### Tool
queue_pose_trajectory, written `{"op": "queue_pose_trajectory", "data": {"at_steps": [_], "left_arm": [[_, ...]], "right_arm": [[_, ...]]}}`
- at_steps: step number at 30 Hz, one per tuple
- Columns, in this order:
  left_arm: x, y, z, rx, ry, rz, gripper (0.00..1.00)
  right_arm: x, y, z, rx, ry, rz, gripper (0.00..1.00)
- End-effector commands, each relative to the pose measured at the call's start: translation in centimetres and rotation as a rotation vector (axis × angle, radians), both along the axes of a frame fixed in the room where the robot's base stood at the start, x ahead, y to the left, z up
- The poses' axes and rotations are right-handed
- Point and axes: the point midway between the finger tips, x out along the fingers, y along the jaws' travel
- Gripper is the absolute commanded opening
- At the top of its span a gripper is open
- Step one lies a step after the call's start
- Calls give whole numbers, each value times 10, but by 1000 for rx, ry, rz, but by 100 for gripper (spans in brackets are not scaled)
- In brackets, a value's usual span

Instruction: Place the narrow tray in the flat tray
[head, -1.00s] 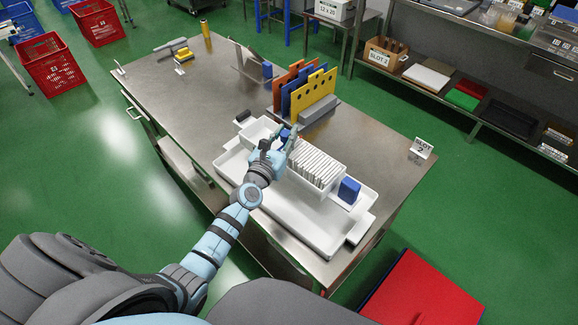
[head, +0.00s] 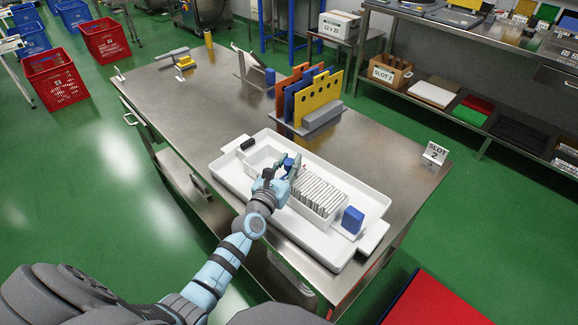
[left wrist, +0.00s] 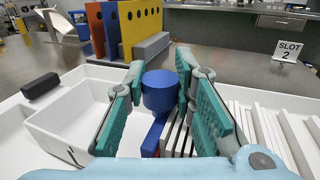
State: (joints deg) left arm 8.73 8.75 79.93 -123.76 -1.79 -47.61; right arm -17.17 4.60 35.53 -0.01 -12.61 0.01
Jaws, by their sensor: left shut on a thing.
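The narrow white tray (head: 262,158) lies inside the rim of the flat white tray (head: 305,243) on the steel table. A row of white packets (head: 318,192) fills its right part; its left compartment (left wrist: 70,125) looks empty. A black piece (head: 247,143) is at its left end and a blue block (head: 352,220) stands at its right end. My left gripper (head: 290,170) is over its middle, with its teal fingers closed around a blue round knob (left wrist: 160,92). The fingers hide the knob's base partly. I cannot tell whether the tray's underside touches the flat tray. My right gripper is out of view.
A rack of orange, blue and yellow boards (head: 318,95) stands just behind the trays. A SLOT 2 sign (head: 435,153) stands at the table's right edge. The table's far left holds a yellow item (head: 184,62) and has bare room. A shelf (head: 480,75) is at the back right.

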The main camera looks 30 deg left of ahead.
Motion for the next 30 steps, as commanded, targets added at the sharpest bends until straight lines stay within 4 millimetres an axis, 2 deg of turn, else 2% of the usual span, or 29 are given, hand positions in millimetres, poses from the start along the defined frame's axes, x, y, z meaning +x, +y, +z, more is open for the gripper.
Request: {"op": "queue_pose_trajectory", "data": {"at_steps": [1, 2, 6, 17, 20, 27, 30], "left_arm": [[0, 0, 0, 0, -3, 1, 0], [0, 0, -2, -1, 0, 0, 25], [0, 0, 0, -1, -1, 0, 44], [-4, 0, 2, -1, -1, 0, 44], [-20, -1, 3, 0, 1, -1, 44], [-84, -4, 1, 0, 2, -1, 44], [-105, -5, 1, 0, 0, 0, 44]], "right_arm": [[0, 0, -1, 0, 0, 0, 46], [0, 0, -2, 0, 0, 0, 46], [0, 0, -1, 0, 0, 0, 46], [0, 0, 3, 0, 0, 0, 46], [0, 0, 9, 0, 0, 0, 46], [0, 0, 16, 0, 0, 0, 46], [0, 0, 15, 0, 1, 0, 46]]}}
